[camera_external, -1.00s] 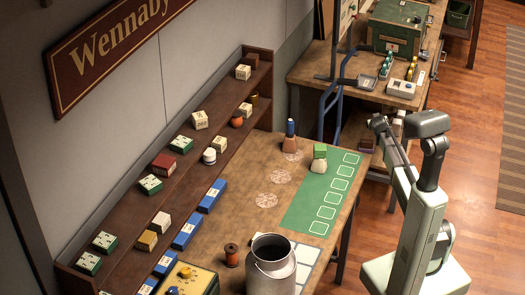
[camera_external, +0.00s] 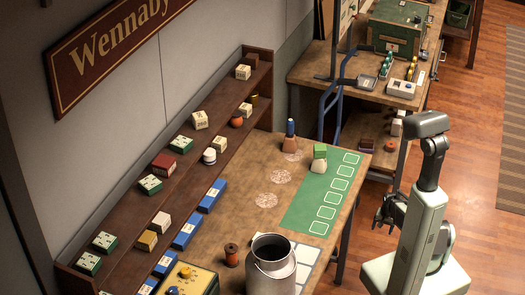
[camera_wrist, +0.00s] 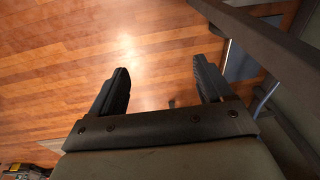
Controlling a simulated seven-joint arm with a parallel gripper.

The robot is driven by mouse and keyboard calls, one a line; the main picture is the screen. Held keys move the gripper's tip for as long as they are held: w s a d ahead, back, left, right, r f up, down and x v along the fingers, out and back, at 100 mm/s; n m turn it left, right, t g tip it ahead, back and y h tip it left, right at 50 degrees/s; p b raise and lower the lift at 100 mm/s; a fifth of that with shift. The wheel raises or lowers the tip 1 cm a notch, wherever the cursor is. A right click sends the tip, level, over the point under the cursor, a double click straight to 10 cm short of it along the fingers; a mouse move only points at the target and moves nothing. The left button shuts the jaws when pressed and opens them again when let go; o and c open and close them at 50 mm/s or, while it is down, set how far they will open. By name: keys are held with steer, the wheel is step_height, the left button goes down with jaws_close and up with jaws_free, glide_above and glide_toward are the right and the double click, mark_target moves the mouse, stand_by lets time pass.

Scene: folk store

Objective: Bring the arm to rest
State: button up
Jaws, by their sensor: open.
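My gripper (camera_external: 384,216) hangs low beside my arm's column, right of the wooden table (camera_external: 240,205) and apart from it. In the wrist view my gripper (camera_wrist: 160,85) has its two dark fingers spread wide, with nothing between them but the wooden floor (camera_wrist: 150,50) below. My arm is folded close to its own base. In the external view the gripper is small and partly overlapped by my arm.
A metal can (camera_external: 272,270) stands at the front. A second bench (camera_external: 340,70) stands behind. Floor right of my arm is clear.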

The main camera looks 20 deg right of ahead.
steer(key=s+a+f+n+g, duration=0.2)
steer(key=s+a, duration=0.3)
steer(key=s, duration=0.4)
steer(key=s+a+f+n+g, duration=0.3)
steer(key=s+a, duration=0.3)
steer(key=s, duration=0.4)
steer(key=s+a+f+n+g, duration=0.3)
steer(key=s+a, duration=0.3)
steer(key=s, duration=0.4)
steer(key=shift+s+a, duration=0.25)
